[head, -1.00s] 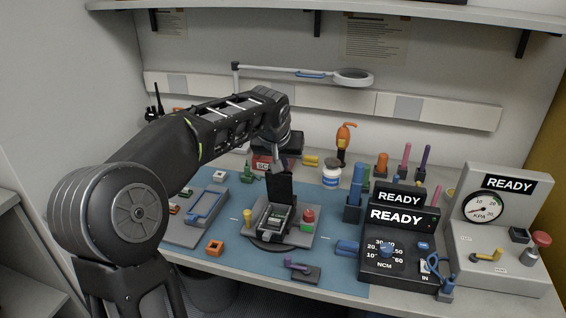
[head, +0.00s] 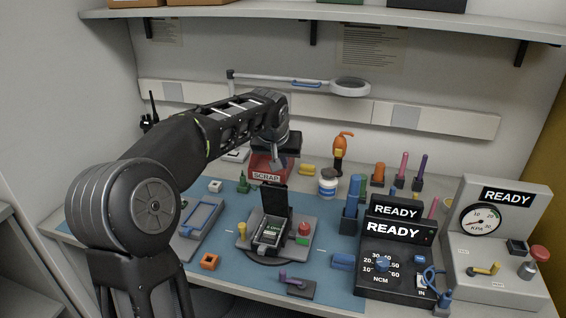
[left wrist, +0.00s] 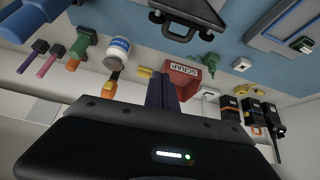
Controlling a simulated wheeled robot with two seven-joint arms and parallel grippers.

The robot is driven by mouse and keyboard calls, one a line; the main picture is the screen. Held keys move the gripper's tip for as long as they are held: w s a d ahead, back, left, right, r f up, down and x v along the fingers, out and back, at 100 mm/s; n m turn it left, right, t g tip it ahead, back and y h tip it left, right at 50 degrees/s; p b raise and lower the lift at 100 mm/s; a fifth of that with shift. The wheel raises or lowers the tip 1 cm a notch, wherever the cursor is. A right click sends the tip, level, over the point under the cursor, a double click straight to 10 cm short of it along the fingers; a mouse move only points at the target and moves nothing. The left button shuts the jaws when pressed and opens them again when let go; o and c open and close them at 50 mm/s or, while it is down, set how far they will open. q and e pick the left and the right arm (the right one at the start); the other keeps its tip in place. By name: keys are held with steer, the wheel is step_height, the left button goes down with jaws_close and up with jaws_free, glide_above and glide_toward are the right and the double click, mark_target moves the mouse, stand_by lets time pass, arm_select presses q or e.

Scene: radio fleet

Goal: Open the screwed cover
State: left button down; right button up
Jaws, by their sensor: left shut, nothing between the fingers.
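My left gripper (head: 277,163) points down beyond the plate, in front of the red SCRAP bin (head: 262,176). Its fingers (left wrist: 161,93) are shut and empty in the left wrist view, next to the bin (left wrist: 182,74). My right gripper is not shown.
Black READY console (head: 392,250) and grey gauge box (head: 505,240) stand at the right. A blue tray (head: 200,218) lies left of the fixture. A white jar (head: 327,185) and an orange-handled tool (head: 341,150) stand behind. A magnifier lamp (head: 350,87) hangs above.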

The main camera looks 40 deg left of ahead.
arm_select(q)
steer(key=v, duration=0.2)
steer(key=b+v, duration=0.1)
steer(key=v, duration=0.2)
steer(key=s+v, duration=0.1)
steer(key=v, duration=0.1)
steer(key=shift+s+d+b, duration=0.15)
steer(key=shift+d+b, duration=0.1)
steer(key=shift+b, duration=0.05)
steer(key=shift+v, duration=1)
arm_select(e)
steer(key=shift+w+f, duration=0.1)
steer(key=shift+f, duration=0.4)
arm_select(q)
steer(key=shift+s, duration=0.1)
steer(key=shift+f, duration=0.1)
